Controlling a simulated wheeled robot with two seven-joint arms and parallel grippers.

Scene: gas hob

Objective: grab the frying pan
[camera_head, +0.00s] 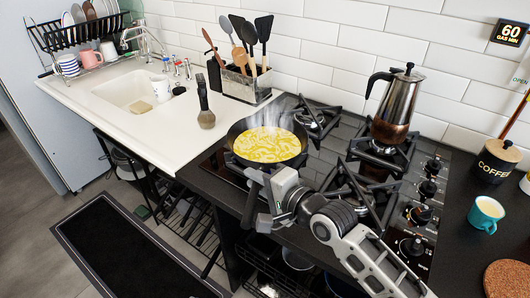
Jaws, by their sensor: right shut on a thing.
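The frying pan (239,130) is dark and round. It sits over the front left burner of the hob with steaming yellow food (266,145) in it. My right gripper (264,180) is at the pan's near side, where the handle would be, and is shut on the handle. The handle itself is mostly hidden by the gripper. My right arm reaches in from the bottom right across the hob's front. My left gripper is not in view.
A moka pot (395,103) stands on the back right burner. A utensil holder (240,85) is behind the pan, and a dark upright tool (205,112) is to its left. A teal mug (486,214) and coffee jar (496,160) stand right of the hob. The white counter is mostly clear.

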